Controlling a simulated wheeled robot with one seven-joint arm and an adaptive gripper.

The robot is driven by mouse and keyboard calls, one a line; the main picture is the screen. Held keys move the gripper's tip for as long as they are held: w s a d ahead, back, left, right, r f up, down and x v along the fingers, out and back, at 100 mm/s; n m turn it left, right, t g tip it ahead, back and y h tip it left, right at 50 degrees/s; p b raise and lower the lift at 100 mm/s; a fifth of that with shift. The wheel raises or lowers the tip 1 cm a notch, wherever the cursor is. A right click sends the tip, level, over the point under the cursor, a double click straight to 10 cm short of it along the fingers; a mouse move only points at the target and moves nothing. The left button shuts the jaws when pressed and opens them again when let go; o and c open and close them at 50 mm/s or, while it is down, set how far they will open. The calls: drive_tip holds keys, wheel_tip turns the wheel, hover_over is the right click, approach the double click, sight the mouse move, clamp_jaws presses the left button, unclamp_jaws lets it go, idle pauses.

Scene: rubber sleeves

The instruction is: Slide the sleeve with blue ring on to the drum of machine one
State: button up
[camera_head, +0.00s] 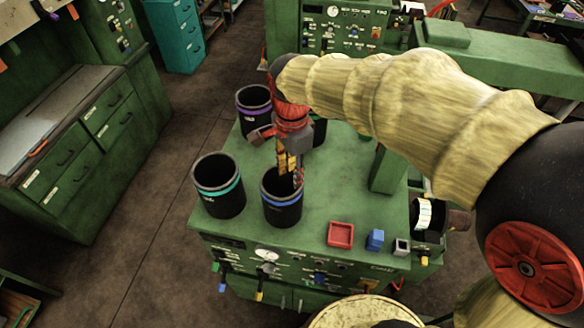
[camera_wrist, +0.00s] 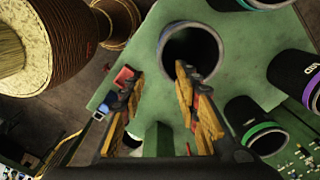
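The black sleeve with the blue ring (camera_head: 283,211) stands upright on the green machine top (camera_head: 310,218), its open end up. My gripper (camera_head: 289,167) is directly above its opening, pointing down. In the wrist view, my gripper (camera_wrist: 153,72) has its two yellow-and-black fingers well apart with nothing between them. The right fingertip overlaps the near rim of the dark round sleeve opening (camera_wrist: 192,50). I cannot tell whether that finger is inside the opening or above it. A dark drum-like cylinder with a white label (camera_head: 424,214) is at the machine's right side; no machine number is readable.
A teal-ringed sleeve (camera_head: 218,197) stands close at the left, and a purple-ringed sleeve (camera_head: 255,121) stands behind. Another sleeve is partly hidden behind my gripper. A red tray (camera_head: 340,234) and blue block (camera_head: 375,239) lie at the front right. A green beam (camera_head: 500,60) crosses behind my arm.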

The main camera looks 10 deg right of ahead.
sight(291, 197)
drive_tip(key=shift+f+b, duration=3.8)
drive_tip(key=shift+f, duration=2.55)
drive_tip(key=shift+c, duration=0.2)
drive_tip(key=c, duration=0.7)
clamp_jaws()
drive_tip(key=shift+w+r, duration=0.1)
drive_tip(key=shift+r, duration=0.15)
drive_tip(key=shift+r+p, duration=2.35)
drive_tip(key=shift+r, duration=1.05)
drive_tip(key=shift+f, duration=0.1)
